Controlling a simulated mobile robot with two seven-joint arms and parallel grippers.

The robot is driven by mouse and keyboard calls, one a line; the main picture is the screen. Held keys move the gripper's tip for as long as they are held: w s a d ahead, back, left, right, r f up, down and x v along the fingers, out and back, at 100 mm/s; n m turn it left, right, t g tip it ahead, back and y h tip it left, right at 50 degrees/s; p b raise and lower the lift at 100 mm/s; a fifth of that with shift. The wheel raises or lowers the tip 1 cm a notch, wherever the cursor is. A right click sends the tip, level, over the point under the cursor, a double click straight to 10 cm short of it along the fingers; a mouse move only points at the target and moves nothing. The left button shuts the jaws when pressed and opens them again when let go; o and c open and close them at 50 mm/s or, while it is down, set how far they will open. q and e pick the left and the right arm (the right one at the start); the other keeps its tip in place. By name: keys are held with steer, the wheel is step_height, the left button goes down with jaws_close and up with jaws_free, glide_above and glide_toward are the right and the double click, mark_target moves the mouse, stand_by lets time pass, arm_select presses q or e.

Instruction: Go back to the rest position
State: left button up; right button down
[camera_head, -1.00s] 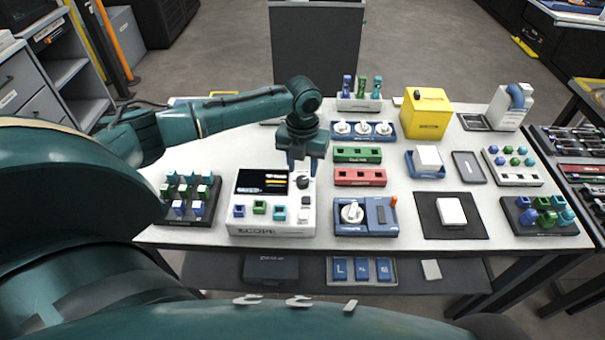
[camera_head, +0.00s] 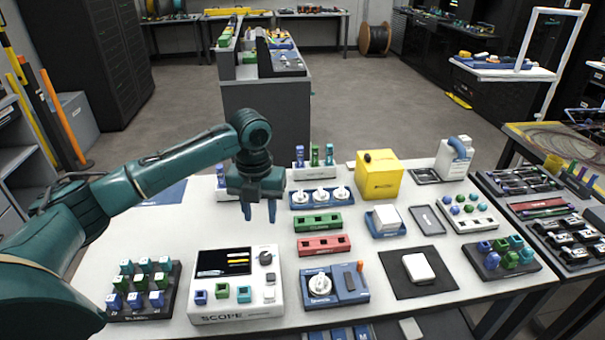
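My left gripper (camera_head: 259,211) hangs above the table behind the white scope, fingers pointing down, with a gap between them and nothing in it. My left arm comes in from the left edge. My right gripper is not in view. The white table (camera_head: 180,222) stands below the arm. The white scope (camera_head: 236,285) sits near the front edge, with a dark screen and coloured ports. A blue unit with a white dial (camera_head: 334,287) stands to its right.
Green (camera_head: 303,223) and red (camera_head: 323,245) blocks lie right of the gripper. Behind are a blue tray (camera_head: 320,197) and a rack of coloured pieces (camera_head: 315,168). A yellow box (camera_head: 379,175) stands right. Bare table lies left of the gripper.

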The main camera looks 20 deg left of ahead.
arm_select(q)
steer(key=s+d+f+n+t+h, duration=0.1)
steer(key=s+d+f+n, duration=0.5)
steer(key=s+d+n, duration=0.15)
steer(key=s+d+f+n+t+h, duration=0.1)
steer(key=s+d+f+n+h, duration=0.1)
steer(key=s+d+f+n, duration=0.55)
steer(key=s+a+r+n+t+y, duration=0.1)
steer(key=s+a+n, duration=0.2)
steer(key=s+n, duration=0.35)
steer(key=s+a+r+n+y, duration=0.1)
steer(key=s+a+n+y, duration=0.2)
steer(key=n, duration=0.7)
steer(key=w+d+f+m+t+h, duration=0.1)
steer(key=w+d+f+t+h, duration=0.2)
steer(key=d+f+t, duration=0.3)
step_height(320, 180, down, 3)
steer(key=shift+w+f+t+h, duration=0.15)
steer(key=shift+w+t+h, duration=0.25)
steer(key=shift+w, duration=0.5)
